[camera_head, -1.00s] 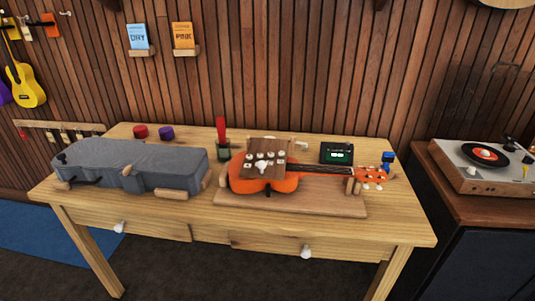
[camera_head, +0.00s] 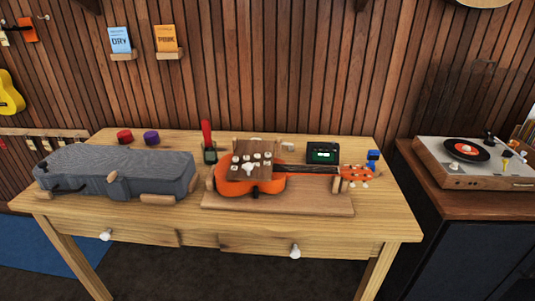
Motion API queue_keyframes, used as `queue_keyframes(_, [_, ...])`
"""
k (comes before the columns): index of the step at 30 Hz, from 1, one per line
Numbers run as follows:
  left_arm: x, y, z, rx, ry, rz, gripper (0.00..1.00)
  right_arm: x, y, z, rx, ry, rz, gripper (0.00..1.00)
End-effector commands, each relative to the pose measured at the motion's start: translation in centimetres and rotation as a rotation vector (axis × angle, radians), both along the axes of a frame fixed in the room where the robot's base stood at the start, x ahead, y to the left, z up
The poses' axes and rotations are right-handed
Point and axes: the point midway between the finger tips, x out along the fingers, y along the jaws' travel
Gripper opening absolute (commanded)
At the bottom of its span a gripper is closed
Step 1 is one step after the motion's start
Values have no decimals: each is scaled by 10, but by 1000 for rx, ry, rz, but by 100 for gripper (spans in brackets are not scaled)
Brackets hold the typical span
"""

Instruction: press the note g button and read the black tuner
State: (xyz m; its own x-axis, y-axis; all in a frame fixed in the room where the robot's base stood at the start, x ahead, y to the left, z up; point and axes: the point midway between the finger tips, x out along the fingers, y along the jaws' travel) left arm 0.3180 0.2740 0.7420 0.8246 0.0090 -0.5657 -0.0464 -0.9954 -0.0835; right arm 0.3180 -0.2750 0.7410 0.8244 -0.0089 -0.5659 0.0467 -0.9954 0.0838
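The black tuner (camera_head: 322,152) stands at the back right of the wooden table, with a small lit green display too small to read. An orange ukulele (camera_head: 262,185) lies on a wooden board (camera_head: 290,205), its neck pointing right. A brown wooden panel (camera_head: 250,172) with several small white buttons (camera_head: 266,155) sits over the ukulele's body. I cannot tell which button is note g. Neither of my grippers is in view.
A grey case (camera_head: 120,172) lies on the table's left. A red and a purple round item (camera_head: 151,137), a red-handled tool in a green holder (camera_head: 209,152) and a blue item (camera_head: 373,158) stand towards the back. A record player (camera_head: 465,165) is right, beyond a gap. The front strip of the table is clear.

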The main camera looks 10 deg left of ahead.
Motion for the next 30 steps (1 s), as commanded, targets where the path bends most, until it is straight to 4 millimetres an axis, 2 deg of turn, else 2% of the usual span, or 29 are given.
queue_keyframes(1, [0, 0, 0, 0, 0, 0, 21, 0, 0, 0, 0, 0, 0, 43])
queue_keyframes(5, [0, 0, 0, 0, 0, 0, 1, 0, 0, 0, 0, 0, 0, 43])
queue_keyframes(6, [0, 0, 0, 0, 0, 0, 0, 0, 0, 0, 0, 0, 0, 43])
queue_keyframes(30, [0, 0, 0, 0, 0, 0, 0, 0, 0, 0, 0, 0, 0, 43])
